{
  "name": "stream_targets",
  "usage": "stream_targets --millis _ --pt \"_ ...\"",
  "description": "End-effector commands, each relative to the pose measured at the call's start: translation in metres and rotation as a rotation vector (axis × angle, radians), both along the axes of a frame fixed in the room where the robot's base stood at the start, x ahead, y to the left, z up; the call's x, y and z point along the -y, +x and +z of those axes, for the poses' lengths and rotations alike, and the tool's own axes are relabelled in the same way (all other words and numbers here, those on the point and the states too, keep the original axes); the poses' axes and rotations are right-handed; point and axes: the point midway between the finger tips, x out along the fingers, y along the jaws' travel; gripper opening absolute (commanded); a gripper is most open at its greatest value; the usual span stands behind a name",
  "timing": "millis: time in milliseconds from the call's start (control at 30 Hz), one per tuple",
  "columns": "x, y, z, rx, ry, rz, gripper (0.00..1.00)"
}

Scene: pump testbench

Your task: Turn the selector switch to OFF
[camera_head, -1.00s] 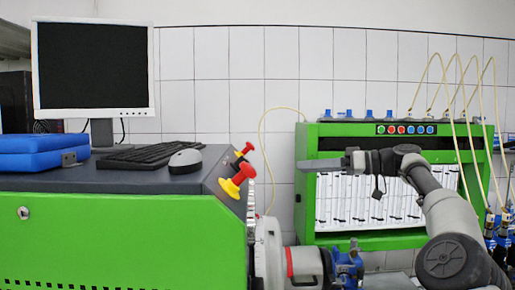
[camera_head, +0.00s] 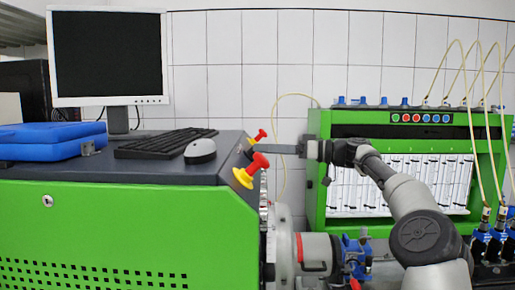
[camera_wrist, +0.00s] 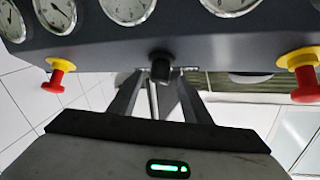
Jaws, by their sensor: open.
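The selector switch (camera_wrist: 160,66) is a small black knob on the dark panel, at the middle of the wrist view. My gripper (camera_wrist: 162,76) is open in the wrist view, its two fingers pointing at the panel with the knob between their tips. I cannot tell whether either finger touches the knob. The knob's marking and setting are not readable. In the head view my gripper (camera_head: 277,148) reaches left to the console's panel, level with the gap between two red knobs. The selector switch is hidden in the head view.
A red-and-yellow knob stands at the left (camera_wrist: 57,76) and another at the right (camera_wrist: 302,74) of the switch. Round gauges (camera_wrist: 126,8) line the panel above. A green console (camera_head: 130,235) carries a monitor, keyboard and mouse. A green rack (camera_head: 318,185) stands behind my arm.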

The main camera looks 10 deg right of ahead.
Motion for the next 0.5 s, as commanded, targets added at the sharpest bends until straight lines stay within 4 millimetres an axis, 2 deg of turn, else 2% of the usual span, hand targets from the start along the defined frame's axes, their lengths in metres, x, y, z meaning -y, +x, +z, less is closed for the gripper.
stream_targets --millis 100,200,500 --pt "-0.016 0.007 0.001 -0.001 0.000 0.002 0.44" --pt "-0.023 0.010 0.000 -0.001 0.000 0.000 0.44" --pt "-0.027 0.012 0.000 -0.001 -0.001 -0.001 0.44"
